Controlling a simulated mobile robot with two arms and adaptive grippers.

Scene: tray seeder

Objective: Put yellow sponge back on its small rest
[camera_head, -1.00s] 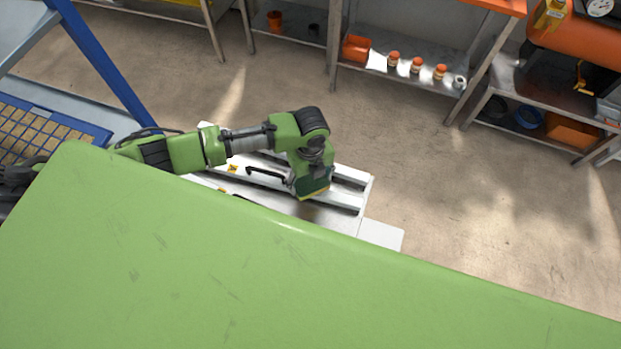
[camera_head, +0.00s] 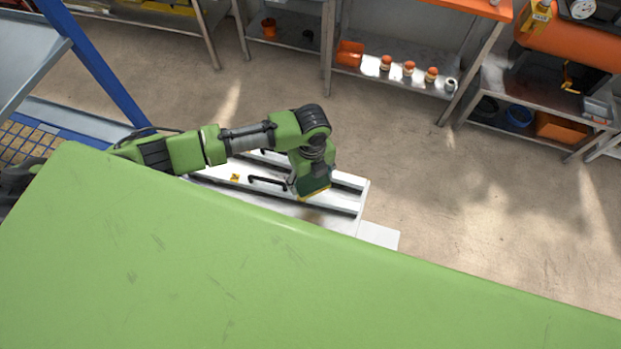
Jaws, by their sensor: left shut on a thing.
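My left arm comes in from the left, and its gripper (camera_head: 314,174) points down above the white unit. It is shut on the yellow sponge (camera_head: 315,194), which shows as a dark green block with a yellow lower edge. The sponge appears held above the white unit (camera_head: 352,196), with a dark shadow below. The fingertips are mostly hidden from above. I cannot make out the small rest for certain. My right gripper is not in view.
The white unit has dark grooves and a black handle (camera_head: 268,181). A pale plate (camera_head: 379,235) adjoins its right end. A blue frame (camera_head: 95,65) stands at left. Metal shelves (camera_head: 425,82) line the back, and the concrete floor between is clear. My green body hides the foreground.

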